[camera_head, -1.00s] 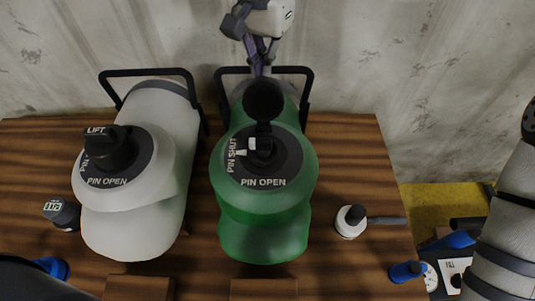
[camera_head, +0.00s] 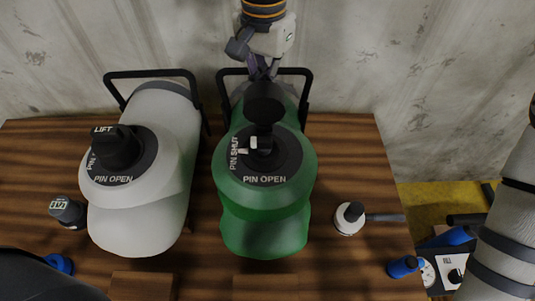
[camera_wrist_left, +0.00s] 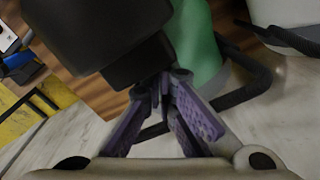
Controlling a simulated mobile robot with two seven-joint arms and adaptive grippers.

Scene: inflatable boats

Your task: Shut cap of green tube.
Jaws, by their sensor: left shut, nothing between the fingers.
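The green tube (camera_head: 265,232) lies in the middle of the table, its valve (camera_head: 283,150) facing up with "PIN OPEN" and "PIN SHUT" lettering. Its round black cap (camera_head: 264,104) stands open behind the valve, joined by a black strap. My left gripper (camera_head: 262,76) is shut and empty, just behind the cap on the wall side. In the left wrist view, the gripper (camera_wrist_left: 165,84) is close to the large dark cap (camera_wrist_left: 90,35); I cannot tell whether they touch. The green tube (camera_wrist_left: 193,45) also shows there, partly hidden. My right gripper is out of view.
A white tube (camera_head: 140,220) with a black cap lies left of the green one. Black handle frames (camera_head: 307,95) rise behind both tubes, near the grey wall (camera_head: 440,70). A white, black-topped pump part (camera_head: 349,217) and a blue item (camera_head: 402,267) are at right on the wooden table (camera_head: 345,150).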

